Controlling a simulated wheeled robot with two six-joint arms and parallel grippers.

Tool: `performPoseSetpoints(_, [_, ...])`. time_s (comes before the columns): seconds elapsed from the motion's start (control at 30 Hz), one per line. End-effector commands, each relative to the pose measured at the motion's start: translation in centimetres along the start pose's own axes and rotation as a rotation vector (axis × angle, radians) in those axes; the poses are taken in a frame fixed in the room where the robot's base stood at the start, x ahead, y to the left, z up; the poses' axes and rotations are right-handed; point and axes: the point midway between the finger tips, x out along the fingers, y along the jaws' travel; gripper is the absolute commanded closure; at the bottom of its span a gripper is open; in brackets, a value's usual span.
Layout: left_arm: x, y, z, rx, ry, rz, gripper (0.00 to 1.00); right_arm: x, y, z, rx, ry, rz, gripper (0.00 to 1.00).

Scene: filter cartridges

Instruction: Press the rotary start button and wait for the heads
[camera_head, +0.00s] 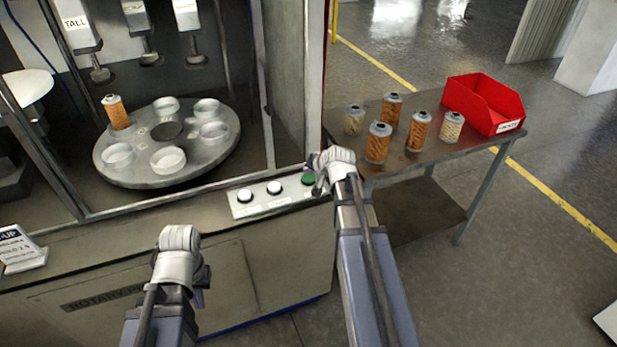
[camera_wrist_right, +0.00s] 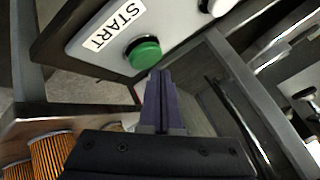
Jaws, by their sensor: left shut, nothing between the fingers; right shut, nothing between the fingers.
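The green start button (camera_head: 308,180) sits at the right end of the white button panel (camera_head: 262,211) on the machine's front edge. In the right wrist view the green button (camera_wrist_right: 144,51) is beside a START label (camera_wrist_right: 112,25). My right gripper (camera_head: 318,187) is shut and empty, right at the button; its fingertips (camera_wrist_right: 159,74) show just below it, and I cannot tell if they touch. My left gripper (camera_head: 199,297) is shut and empty in front of the cabinet. Heads (camera_head: 149,58) hang above the rotary table (camera_head: 143,180), which carries several empty cups and one orange cartridge (camera_head: 116,112).
A side table (camera_head: 447,160) on the right holds several cartridges (camera_head: 379,142) and a red bin (camera_head: 484,103). A machine post (camera_head: 314,80) stands close behind my right gripper. A small sign (camera_head: 20,249) stands on the ledge at left.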

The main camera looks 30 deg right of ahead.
Motion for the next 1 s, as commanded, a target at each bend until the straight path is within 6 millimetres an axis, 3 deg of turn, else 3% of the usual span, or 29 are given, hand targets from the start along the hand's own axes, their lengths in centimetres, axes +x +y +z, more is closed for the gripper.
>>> performPoseSetpoints(1.0, [0.87, 0.08, -0.05, 0.000, 0.000, 0.000, 1.00, 0.61, 0.44, 0.45, 0.000, 0.000, 0.000, 1.00])
